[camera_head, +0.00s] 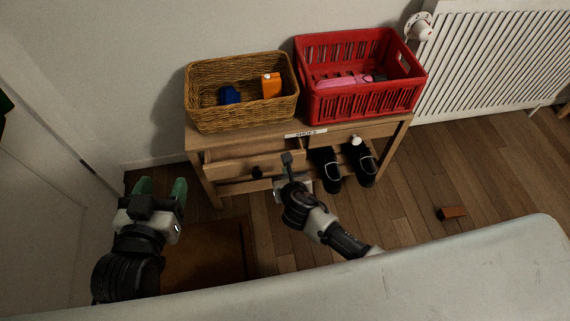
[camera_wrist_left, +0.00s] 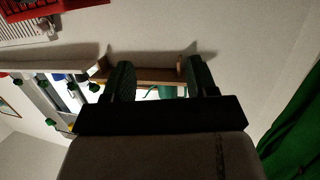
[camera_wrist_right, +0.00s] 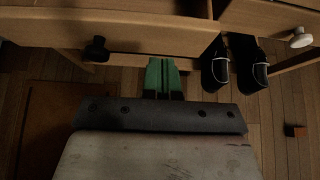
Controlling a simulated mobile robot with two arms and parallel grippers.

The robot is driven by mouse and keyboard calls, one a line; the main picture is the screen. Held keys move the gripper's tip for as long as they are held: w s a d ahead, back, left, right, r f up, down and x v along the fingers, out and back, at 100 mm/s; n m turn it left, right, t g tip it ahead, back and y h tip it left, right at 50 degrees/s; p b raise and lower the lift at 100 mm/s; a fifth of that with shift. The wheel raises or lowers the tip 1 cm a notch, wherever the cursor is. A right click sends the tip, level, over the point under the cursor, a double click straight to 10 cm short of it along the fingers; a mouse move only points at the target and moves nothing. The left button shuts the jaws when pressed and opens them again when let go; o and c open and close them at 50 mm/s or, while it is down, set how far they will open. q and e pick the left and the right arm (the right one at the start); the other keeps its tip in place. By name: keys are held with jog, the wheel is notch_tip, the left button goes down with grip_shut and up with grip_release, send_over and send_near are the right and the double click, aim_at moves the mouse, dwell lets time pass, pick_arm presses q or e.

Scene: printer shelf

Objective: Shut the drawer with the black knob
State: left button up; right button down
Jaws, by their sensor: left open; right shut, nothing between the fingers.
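The drawer with the black knob (camera_head: 257,172) is the left drawer of the wooden shoe bench (camera_head: 392,127). The drawer (camera_head: 226,166) is pulled out, with part of its inside showing. In the right wrist view, the drawer front (camera_wrist_right: 145,35) spans the top and the black knob (camera_wrist_right: 96,49) is left of my right gripper (camera_wrist_right: 163,62). That gripper is shut and empty, its green fingertips at the lower edge of the drawer front; I cannot tell if they touch. My left gripper (camera_head: 161,186) is open and empty, left of the bench.
A wicker basket (camera_head: 210,117) and a red crate (camera_head: 325,107) stand on the bench. A right drawer has a white knob (camera_head: 356,141). Black shoes (camera_head: 326,168) are below it. A brown block (camera_head: 453,213) lies on the floor at right. A brown mat (camera_head: 205,262) lies at left.

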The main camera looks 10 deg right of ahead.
aim_at(283, 152)
pick_arm(q)
jog(key=shift+w+d+r+t+h+b, duration=0.1)
jog(key=shift+d+r+t+h+b, duration=0.1)
jog(key=shift+r+t, duration=0.55)
jog(key=shift+w+d+r+t+h+b, duration=0.2)
jog(key=shift+r+t, duration=0.4)
jog(key=shift+r, duration=0.2)
jog(key=shift+w+d+r+t+h+b, duration=0.1)
jog(key=shift+r+t+h+b, duration=0.1)
jog(key=shift+r+t, duration=0.55)
pick_arm(e)
jog(key=shift+w, duration=2.05)
jog(key=w, duration=0.3)
jog(key=shift+w+p, duration=0.2)
jog(key=shift+p, duration=0.15)
pick_arm(q)
jog(key=shift+a+f+g+y, duration=0.15)
jog(key=shift+f+g+y, duration=0.25)
jog(key=shift+f+g, duration=0.45)
jog(key=shift+f, duration=0.1)
pick_arm(e)
jog(key=shift+d, duration=0.1)
